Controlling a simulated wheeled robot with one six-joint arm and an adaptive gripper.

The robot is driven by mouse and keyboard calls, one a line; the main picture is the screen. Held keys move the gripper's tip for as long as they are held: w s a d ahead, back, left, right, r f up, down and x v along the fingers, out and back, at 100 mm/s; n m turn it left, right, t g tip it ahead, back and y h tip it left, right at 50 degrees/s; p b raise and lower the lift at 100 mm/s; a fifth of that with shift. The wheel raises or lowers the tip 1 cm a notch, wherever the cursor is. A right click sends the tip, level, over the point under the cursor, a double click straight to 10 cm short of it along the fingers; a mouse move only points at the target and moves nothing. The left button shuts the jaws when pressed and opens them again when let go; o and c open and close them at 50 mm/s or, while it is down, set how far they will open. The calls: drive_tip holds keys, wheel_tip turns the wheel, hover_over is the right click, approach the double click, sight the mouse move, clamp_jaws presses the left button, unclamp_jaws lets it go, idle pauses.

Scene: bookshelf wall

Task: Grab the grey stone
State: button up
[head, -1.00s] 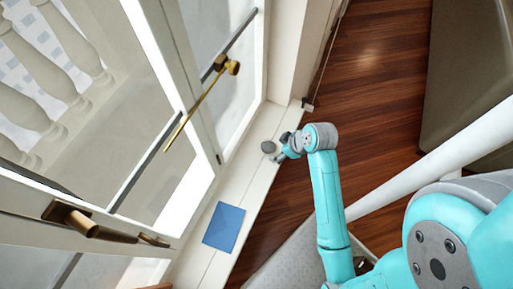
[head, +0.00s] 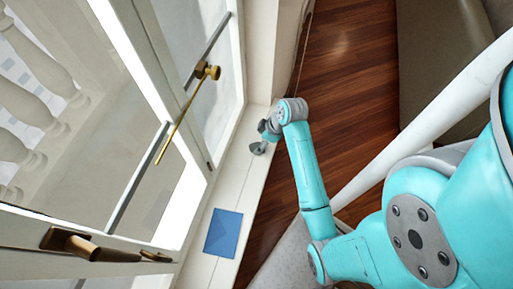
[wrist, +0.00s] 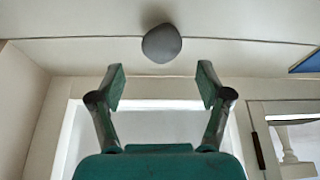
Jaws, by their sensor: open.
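The grey stone (head: 257,148) lies on the white window sill (head: 238,178). In the wrist view the stone (wrist: 161,43) is a smooth, rounded grey lump beyond the fingertips, roughly centred between them sideways. My gripper (wrist: 161,83) is open, with a wide empty gap between its two fingers. The fingers do not appear to touch the stone. In the head view my gripper (head: 267,132) is right by the stone, on its upper right side, and its small fingers are hard to make out.
A flat blue square (head: 223,233) lies on the sill nearer to me; its corner shows in the wrist view (wrist: 306,62). The window frame with brass handles (head: 85,245) borders the sill on the left. Wooden floor (head: 345,90) lies right of the sill.

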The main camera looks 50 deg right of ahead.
drive_tip(key=f, duration=0.3)
drive_tip(key=shift+w+a+f, duration=0.2)
drive_tip(key=shift+a+f, duration=0.1)
drive_tip(key=shift+f, duration=0.05)
drive_tip(key=shift+w+f, duration=0.2)
drive_tip(key=shift+f, duration=0.3)
drive_tip(key=c, duration=1.3)
